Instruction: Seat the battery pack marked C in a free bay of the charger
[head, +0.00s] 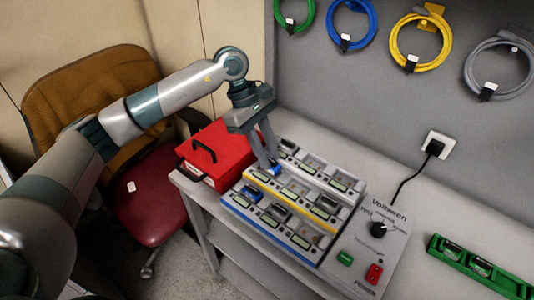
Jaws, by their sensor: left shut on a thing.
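The charger (338,265) is a stepped unit on the bench, with several bays in rows and blue and yellow strips along its edges. Some bays hold dark or blue packs, such as the blue one (250,193) at the left; others look empty. My left gripper (269,163) points down over the back left of the charger. It is shut on a small battery pack, mostly hidden by the fingers, at the back row. I cannot tell whether the pack is inside a bay or just above it. The letters on the packs are too small to read. My right gripper is out of view.
A red box (222,143) with a black handle stands close left of my left gripper. The control panel (385,213) has a dial and green and red switches. A green holder (452,252) lies at right. Coiled cables (420,20) hang behind. A chair (150,190) stands at left.

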